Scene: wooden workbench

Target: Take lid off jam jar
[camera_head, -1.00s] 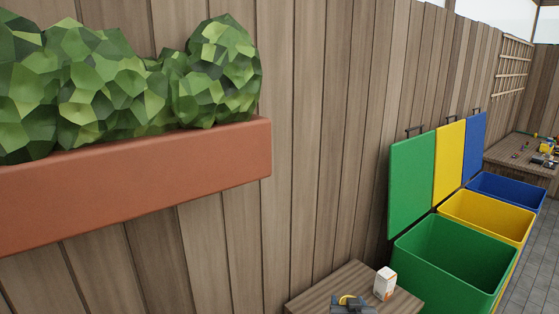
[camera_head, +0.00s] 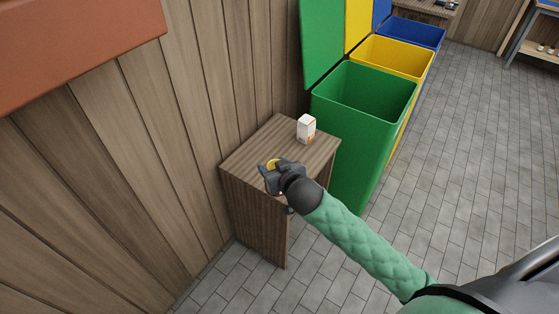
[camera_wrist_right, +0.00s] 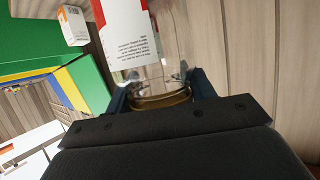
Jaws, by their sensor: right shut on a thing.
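My right gripper (camera_head: 269,170) is at the near left corner of the small wooden table. In the right wrist view its two dark fingers (camera_wrist_right: 158,90) are shut on the gold-coloured lid (camera_wrist_right: 160,100), one on each side. My left gripper is not in view.
A small white and orange box (camera_head: 306,128) stands on the wooden table (camera_head: 270,135), behind the gripper. An open green bin (camera_head: 365,110) stands beside the table, with yellow (camera_head: 395,58) and blue (camera_head: 415,32) bins behind. A plank wall borders the left. The paved floor at right is clear.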

